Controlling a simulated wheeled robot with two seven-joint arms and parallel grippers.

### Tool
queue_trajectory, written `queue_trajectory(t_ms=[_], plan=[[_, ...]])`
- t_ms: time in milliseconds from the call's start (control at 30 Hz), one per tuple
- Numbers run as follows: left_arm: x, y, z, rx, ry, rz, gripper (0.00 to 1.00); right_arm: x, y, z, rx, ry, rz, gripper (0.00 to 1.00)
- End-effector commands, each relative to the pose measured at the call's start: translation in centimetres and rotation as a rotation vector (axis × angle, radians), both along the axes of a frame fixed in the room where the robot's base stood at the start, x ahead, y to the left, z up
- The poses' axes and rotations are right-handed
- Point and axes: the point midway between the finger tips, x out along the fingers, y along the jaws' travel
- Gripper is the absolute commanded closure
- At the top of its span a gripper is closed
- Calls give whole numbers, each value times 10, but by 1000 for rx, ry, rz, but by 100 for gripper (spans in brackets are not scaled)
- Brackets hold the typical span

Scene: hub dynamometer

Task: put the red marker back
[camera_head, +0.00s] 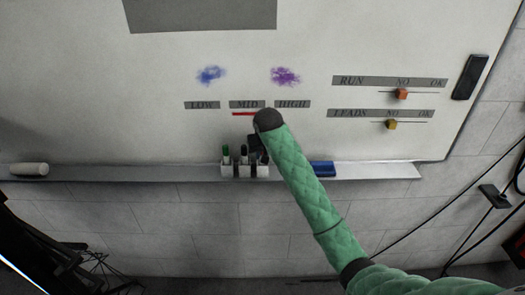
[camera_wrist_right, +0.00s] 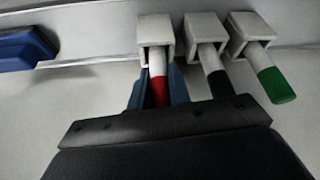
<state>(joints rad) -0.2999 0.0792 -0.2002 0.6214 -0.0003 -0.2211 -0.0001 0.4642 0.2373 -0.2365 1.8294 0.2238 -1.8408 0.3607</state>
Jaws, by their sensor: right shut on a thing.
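The red marker (camera_wrist_right: 159,88) shows in the right wrist view, its white body in the mouth of a white square holder (camera_wrist_right: 155,29) and its red end between my fingers. My right gripper (camera_wrist_right: 160,88) is shut on that red end, with a blue finger on each side. How deep the marker sits is hidden. In the head view my right gripper (camera_head: 255,143) is just above the rightmost holder (camera_head: 262,170) on the whiteboard ledge and hides the red marker. My left gripper is in neither view.
A black marker (camera_wrist_right: 216,80) and a green marker (camera_wrist_right: 274,82) stand in the neighbouring holders. A blue eraser (camera_head: 322,168) lies on the ledge (camera_head: 385,171) to the right, a white roll (camera_head: 29,169) at the far left. A red line (camera_head: 243,114) is under MID on the whiteboard (camera_head: 100,90).

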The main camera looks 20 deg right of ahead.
Motion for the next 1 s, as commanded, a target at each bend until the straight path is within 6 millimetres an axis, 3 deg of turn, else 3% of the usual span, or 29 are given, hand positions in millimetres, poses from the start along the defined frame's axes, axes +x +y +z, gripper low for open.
queue_trajectory(t_ms=[167, 200, 300, 733, 967, 1000], plan=[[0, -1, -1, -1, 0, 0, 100, 0, 0, -1, 0, -1, 0, 100], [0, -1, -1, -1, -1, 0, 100, 0, 0, -1, 0, 0, 0, 75], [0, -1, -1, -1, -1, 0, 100, 0, 0, 0, 0, 0, 0, 59], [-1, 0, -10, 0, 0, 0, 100, -3, 0, 8, 1, -3, 0, 59], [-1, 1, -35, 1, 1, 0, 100, -19, 2, 42, 1, -6, 1, 59], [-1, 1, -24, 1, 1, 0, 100, -22, 0, 57, -3, -5, -1, 59]])
